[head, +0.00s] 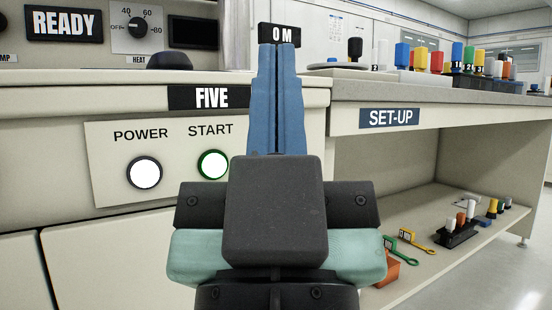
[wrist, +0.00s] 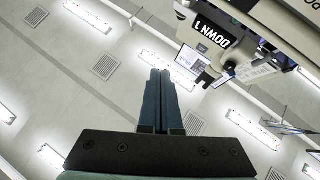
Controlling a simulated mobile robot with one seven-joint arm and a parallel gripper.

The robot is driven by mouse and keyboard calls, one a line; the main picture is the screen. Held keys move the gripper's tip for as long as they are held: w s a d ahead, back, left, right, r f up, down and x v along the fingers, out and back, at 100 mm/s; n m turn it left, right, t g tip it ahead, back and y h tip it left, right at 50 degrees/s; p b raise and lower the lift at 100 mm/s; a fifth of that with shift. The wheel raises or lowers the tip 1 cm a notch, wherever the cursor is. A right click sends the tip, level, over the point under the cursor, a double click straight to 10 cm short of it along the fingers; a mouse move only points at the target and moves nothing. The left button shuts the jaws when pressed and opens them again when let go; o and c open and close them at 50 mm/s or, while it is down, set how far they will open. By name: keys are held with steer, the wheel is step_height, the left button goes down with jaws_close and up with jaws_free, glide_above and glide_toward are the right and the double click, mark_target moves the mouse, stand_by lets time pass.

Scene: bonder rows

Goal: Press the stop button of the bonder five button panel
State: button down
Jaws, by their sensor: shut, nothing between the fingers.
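The button panel (head: 110,180) is a pale plate under a black FIVE sign (head: 211,97) on the front of the bonder at left. It shows a white-lit POWER button (head: 144,173) and a START button (head: 214,165) with a green ring. No stop button is visible; my gripper and wrist cover the panel's right part. My gripper (head: 277,48) has its blue fingers shut and empty, standing in front of the panel's right side with tips above the bench edge. In the wrist view, the shut fingers (wrist: 160,74) point towards the ceiling, and no panel is seen.
A SET-UP bench (head: 450,104) stands at right with several coloured bottles on top. Its lower shelf (head: 450,255) holds tools and small bottles. A READY sign (head: 63,24) and a HEAT dial (head: 137,22) are above the panel. Open floor (head: 515,285) lies at far right.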

steer(key=w+f+m+g+p, duration=0.1)
steer(key=w+m+g+p, duration=0.3)
steer(key=w+p, duration=1.6)
steer(key=s+d+f+m+g+h+p, duration=0.2)
steer(key=s+p, duration=0.5)
steer(key=p, duration=0.5)
steer(key=s+d+f+m+g+h+p, duration=0.2)
steer(key=s+f+p, duration=0.4)
steer(key=p, duration=0.5)
steer(key=s+d+m+h, duration=0.1)
steer(key=m, duration=0.1)
steer(key=shift+f+m+p, duration=0.3)
steer(key=shift+f+p, duration=0.1)
steer(key=shift+w, duration=0.2)
